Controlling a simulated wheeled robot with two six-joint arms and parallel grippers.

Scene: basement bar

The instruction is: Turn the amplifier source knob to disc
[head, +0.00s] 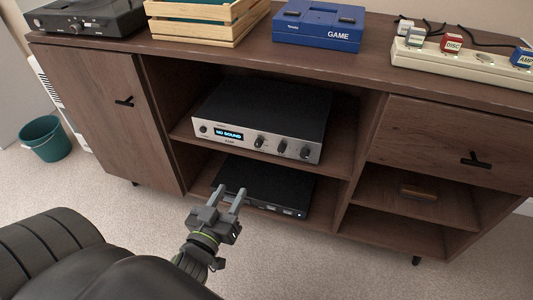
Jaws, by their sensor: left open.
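The amplifier (262,118) sits on the upper middle shelf of the wooden sideboard. It has a black top and a silver front with a lit display (228,134) reading "NO SOUND". Several dark round knobs are on the right part of its front, one of them near the middle (259,141); their labels are too small to read. My left gripper (228,192) is open and empty, in front of the lower shelf, below and apart from the amplifier. My right gripper is not in view.
A black disc player (265,187) lies on the lower shelf behind my left gripper. On top stand a turntable (88,14), a wooden crate (207,30), a blue GAME box (318,27) and a power strip (460,62) with labelled plugs. A dark armchair (60,255) fills the lower left.

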